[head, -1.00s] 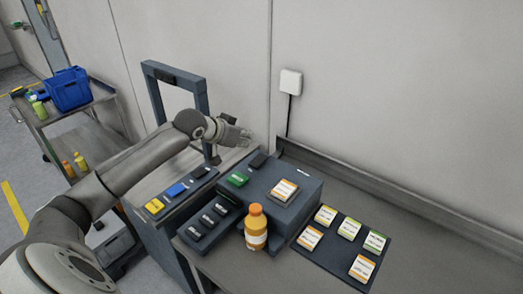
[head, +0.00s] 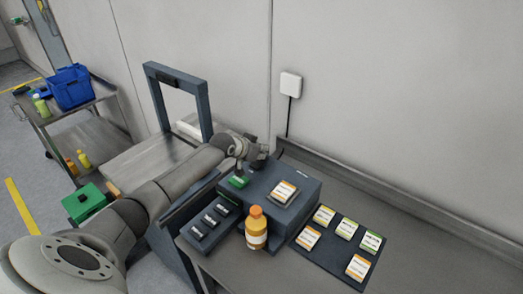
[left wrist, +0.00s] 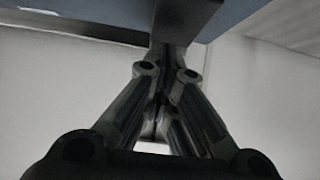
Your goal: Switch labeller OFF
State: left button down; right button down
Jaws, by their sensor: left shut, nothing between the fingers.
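The labeller (head: 300,213) is a dark blue-grey box on the bench, with a green switch (head: 238,181) at its left end. In the earlier head frame a dark switch shows beside the green one; my gripper now hides it. My left gripper (head: 260,160) is shut and empty, at the labeller's back left corner, just behind the green switch. In the left wrist view its closed fingertips (left wrist: 166,52) are at a dark block (left wrist: 186,18) on a blue-grey surface (left wrist: 100,8). I cannot tell whether they touch it. My right gripper is not in view.
An orange bottle (head: 256,228) stands in front of the labeller. A panel with several dark switches (head: 211,217) is at its left. A dark mat (head: 326,263) with several labels lies to the right. A grey frame (head: 152,95) and a cart (head: 112,92) stand behind left.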

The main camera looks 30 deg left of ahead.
pick_arm(q)
jog(key=shift+f, duration=0.3)
jog(key=shift+w+f+b, duration=0.2)
jog(key=shift+f+b, duration=0.2)
jog(key=shift+b, duration=0.1)
